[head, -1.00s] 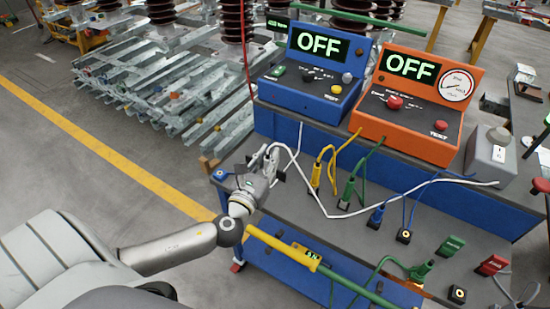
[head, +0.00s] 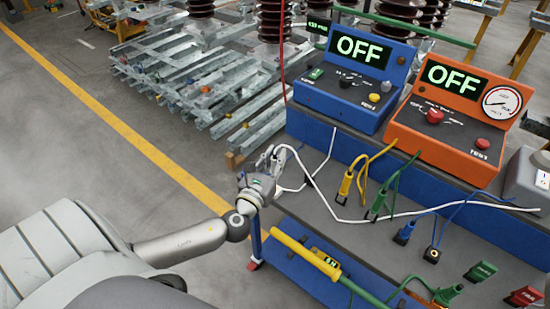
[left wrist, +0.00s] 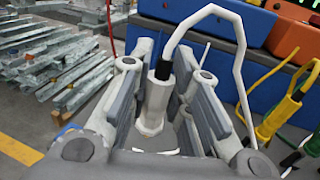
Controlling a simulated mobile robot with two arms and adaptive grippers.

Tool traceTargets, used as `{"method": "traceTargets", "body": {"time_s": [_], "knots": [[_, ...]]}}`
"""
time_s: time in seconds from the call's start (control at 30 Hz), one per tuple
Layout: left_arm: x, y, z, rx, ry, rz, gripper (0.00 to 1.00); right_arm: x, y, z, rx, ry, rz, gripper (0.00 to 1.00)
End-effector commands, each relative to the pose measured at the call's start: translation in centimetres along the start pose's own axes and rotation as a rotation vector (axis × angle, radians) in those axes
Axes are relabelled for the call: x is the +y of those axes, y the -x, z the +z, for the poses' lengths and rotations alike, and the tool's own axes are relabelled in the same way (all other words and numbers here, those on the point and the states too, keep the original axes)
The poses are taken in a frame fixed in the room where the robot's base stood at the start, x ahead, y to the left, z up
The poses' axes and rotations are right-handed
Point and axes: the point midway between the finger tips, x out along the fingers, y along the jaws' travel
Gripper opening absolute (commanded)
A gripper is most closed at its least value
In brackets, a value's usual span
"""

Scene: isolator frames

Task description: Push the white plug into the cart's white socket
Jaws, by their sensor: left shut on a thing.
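The white plug (left wrist: 157,95), with a black collar and white cable, stands upright between the fingers of my left gripper (left wrist: 158,110) in the left wrist view. The gripper is shut on it. In the head view my left gripper (head: 272,168) is over the left end of the cart's grey shelf (head: 315,212), and it hides most of the plug. The white cable (head: 350,219) runs from it across the shelf to the right. I cannot make out the cart's white socket clearly; the gripper covers that corner. My right gripper is not in view.
Yellow (head: 345,185), green (head: 376,205) and blue (head: 404,232) plugs with cables stand on the shelf to the right. Blue (head: 345,75) and orange (head: 450,120) test boxes reading OFF stand behind.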

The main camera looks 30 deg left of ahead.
Motion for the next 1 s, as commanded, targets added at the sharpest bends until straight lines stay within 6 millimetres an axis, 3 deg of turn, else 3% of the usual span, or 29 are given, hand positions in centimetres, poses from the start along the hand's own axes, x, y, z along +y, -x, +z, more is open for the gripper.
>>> {"method": "traceTargets", "body": {"time_s": [0.5,1.0], "knots": [[0.0,0.0,-4.8,-0.001,0.001,0.000,0.00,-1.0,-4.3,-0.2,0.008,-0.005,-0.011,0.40],[0.0,0.0,-4.9,-0.001,0.001,0.000,0.00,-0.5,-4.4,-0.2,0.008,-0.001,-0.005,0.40]]}}
